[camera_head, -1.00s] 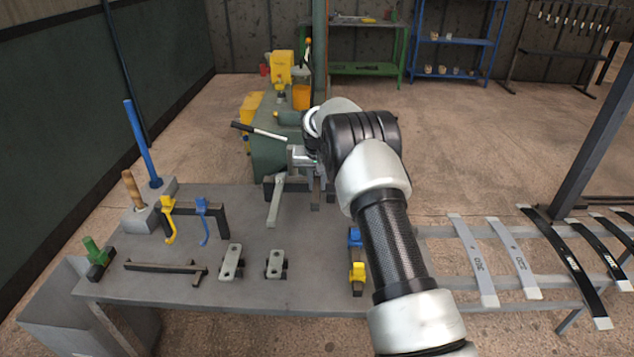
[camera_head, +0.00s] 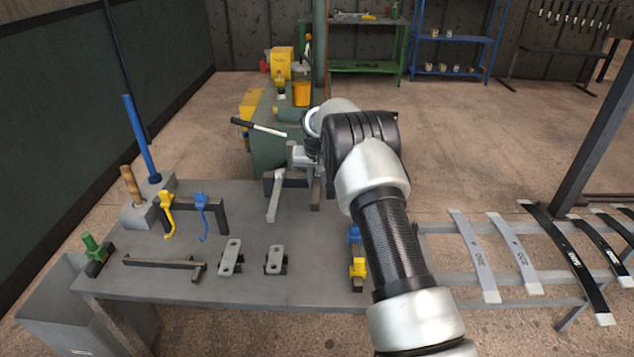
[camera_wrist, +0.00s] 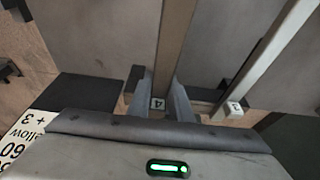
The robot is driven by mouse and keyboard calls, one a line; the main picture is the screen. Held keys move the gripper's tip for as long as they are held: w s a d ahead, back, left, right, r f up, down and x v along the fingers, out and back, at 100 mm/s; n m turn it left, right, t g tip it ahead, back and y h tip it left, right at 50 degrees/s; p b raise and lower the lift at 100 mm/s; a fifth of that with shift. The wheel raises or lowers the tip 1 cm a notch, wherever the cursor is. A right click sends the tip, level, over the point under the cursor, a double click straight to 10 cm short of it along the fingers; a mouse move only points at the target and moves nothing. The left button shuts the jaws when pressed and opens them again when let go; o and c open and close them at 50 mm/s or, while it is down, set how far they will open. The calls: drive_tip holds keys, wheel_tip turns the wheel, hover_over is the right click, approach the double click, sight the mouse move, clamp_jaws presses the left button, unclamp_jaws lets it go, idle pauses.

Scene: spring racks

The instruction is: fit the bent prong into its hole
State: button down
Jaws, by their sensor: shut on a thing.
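My gripper (camera_wrist: 163,96) shows in the wrist view, its two grey fingers on either side of a long brownish bar tagged 4 (camera_wrist: 173,45). It is shut on this bar. In the head view my arm hides the gripper, and a short dark bar end (camera_head: 316,192) shows just left of the arm. Beside it a light grey bar (camera_head: 273,203) slopes down towards the table; a pale bar with a number tag (camera_wrist: 270,52) also shows right of my gripper in the wrist view. I cannot tell which part is the bent prong, and no hole shows clearly.
Blue (camera_head: 202,205) and yellow (camera_head: 166,203) hooked tools hang on a dark stand at the left of the bench (camera_head: 200,292). Two slotted plates (camera_head: 230,258) lie in front. Leaf springs (camera_head: 474,255) lie on a rack to the right. A green machine (camera_head: 272,155) stands behind.

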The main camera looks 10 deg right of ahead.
drive_tip(key=shift+f+b, duration=0.3)
drive_tip(key=shift+f, duration=0.15)
drive_tip(key=c, duration=1.5)
unclamp_jaws()
drive_tip(key=shift+s+f, duration=0.1)
drive_tip(key=v, duration=1.7)
drive_tip(key=shift+r, duration=0.3)
